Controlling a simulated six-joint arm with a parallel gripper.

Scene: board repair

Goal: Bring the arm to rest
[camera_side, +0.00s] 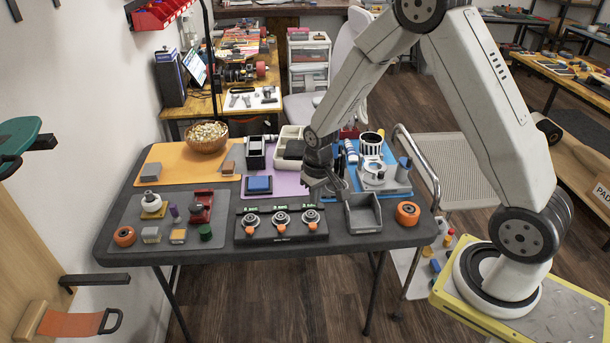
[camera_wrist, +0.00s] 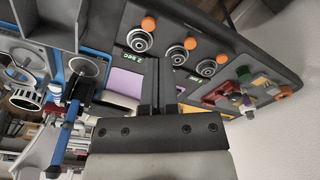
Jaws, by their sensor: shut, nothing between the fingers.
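My gripper (camera_side: 326,192) is shut and empty, pointing down above the table, just behind the right end of the black fixture with dials (camera_side: 281,226) and left of the grey open bin (camera_side: 362,213). In the wrist view my gripper's dark fingers (camera_wrist: 162,82) are together at the centre, with nothing held. The black fixture (camera_wrist: 208,47) with its round metal dials and orange knobs is beyond them. My arm reaches in from the right in the side view, bent high above the table.
The dark folding table (camera_side: 220,251) carries a grey mat with small parts, an orange mat (camera_side: 178,158) with a bowl (camera_side: 207,137), and a blue block (camera_side: 258,185). An orange wheel (camera_side: 407,213) sits at the right edge.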

